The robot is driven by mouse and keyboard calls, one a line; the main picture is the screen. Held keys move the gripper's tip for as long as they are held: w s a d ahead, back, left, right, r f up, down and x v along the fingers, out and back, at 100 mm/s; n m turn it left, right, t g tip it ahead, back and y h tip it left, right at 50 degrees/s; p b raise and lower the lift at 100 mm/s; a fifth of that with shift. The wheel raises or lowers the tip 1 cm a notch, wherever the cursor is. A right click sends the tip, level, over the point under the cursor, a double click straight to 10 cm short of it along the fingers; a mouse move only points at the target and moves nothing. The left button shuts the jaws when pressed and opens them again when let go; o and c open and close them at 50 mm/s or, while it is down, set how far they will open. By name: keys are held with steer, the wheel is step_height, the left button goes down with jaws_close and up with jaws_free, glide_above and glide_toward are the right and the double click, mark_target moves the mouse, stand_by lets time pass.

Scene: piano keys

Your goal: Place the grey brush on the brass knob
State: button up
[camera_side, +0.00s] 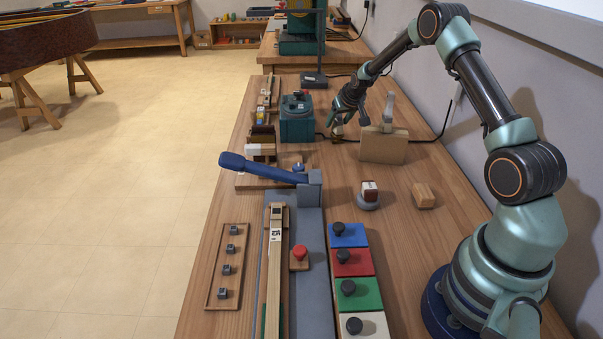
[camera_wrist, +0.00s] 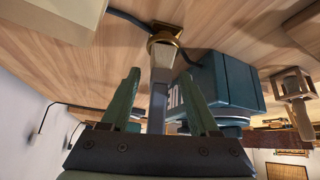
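A grey shaft (camera_wrist: 159,92), which looks like the grey brush, stands between the fingers of my gripper (camera_wrist: 160,76) in the wrist view. Its far end meets a round brass piece (camera_wrist: 164,39) on the table, apparently the brass knob. Whether the two touch is hard to tell. The fingers stand apart on either side of the shaft, with a gap visible at the left finger. In the side view my gripper (camera_side: 340,117) is low over the table and hides the shaft. A small brass part (camera_side: 338,131) shows just below it.
A teal box (camera_side: 297,124) stands close to the left of my gripper. A wooden block (camera_side: 383,147) with a pale grey upright piece (camera_side: 389,108) stands to the right. A dark cable runs between them. A blue-handled lever (camera_side: 265,168) and coloured knob panels (camera_side: 358,285) are nearer the camera.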

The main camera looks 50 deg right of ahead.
steer(key=shift+s+r, duration=0.15)
steer(key=shift+r, duration=0.3)
steer(key=v, duration=1.1)
steer(key=s+a+r+n+y, duration=0.1)
steer(key=s+a+r, duration=0.2)
steer(key=a+r, duration=0.35)
steer(key=s+a+r+n+y, duration=0.1)
steer(key=s+a+r, duration=0.2)
steer(key=a, duration=0.6)
steer(key=s+a+n+y, duration=0.1)
steer(key=s+a+n, duration=0.2)
steer(key=s+a, duration=0.9)
steer(key=shift+s+r+g, duration=0.3)
steer(key=shift+s+r, duration=0.15)
steer(key=shift+s, duration=0.75)
